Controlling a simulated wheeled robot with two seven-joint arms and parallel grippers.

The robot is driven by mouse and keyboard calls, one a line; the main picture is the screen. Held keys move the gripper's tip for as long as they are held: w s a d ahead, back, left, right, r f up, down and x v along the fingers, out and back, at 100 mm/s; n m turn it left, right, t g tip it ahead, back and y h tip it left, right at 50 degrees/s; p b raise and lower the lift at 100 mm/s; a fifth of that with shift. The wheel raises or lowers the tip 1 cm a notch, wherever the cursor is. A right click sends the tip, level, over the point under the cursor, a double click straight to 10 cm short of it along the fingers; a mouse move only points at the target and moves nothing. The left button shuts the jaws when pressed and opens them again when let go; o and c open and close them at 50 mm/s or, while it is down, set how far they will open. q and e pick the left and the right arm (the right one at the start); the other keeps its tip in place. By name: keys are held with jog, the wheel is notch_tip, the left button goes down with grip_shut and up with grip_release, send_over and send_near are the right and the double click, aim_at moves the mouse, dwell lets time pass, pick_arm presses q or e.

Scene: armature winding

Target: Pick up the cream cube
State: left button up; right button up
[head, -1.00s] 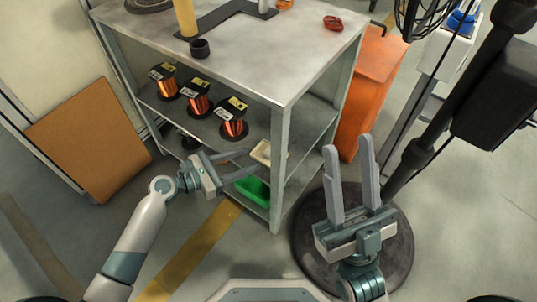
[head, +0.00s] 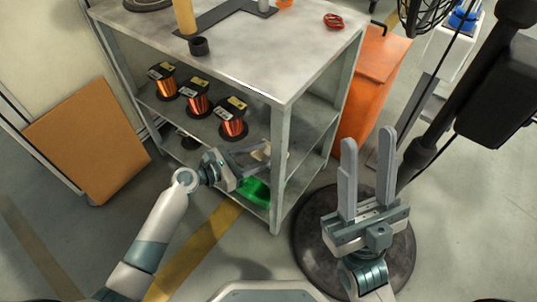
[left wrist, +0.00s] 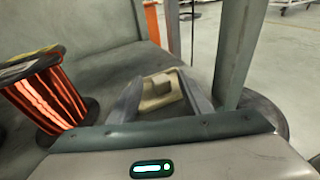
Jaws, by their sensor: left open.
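The cream cube (head: 260,152) lies on the middle shelf of the grey metal rack, close to the front corner post. In the head view it is partly hidden by my left gripper (head: 268,155). In the left wrist view the cream cube (left wrist: 161,90) appears between and just beyond the two fingers of my open left gripper (left wrist: 160,92), with a recess in its visible face. I cannot tell whether a finger touches it. My right gripper (head: 367,145) is open and empty, pointing up, away from the rack.
Several copper wire spools (head: 233,119) stand on the same shelf; one spool (left wrist: 45,92) is left of my left gripper. The rack's corner post (left wrist: 240,50) is close on its right. A green bin (head: 254,190) sits below. A black pole (head: 410,165) stands beside my right gripper.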

pick_arm(q)
jog(key=shift+w+d, duration=0.15)
jog(key=shift+d, duration=0.05)
dwell(0.3)
grip_shut()
dwell(0.3)
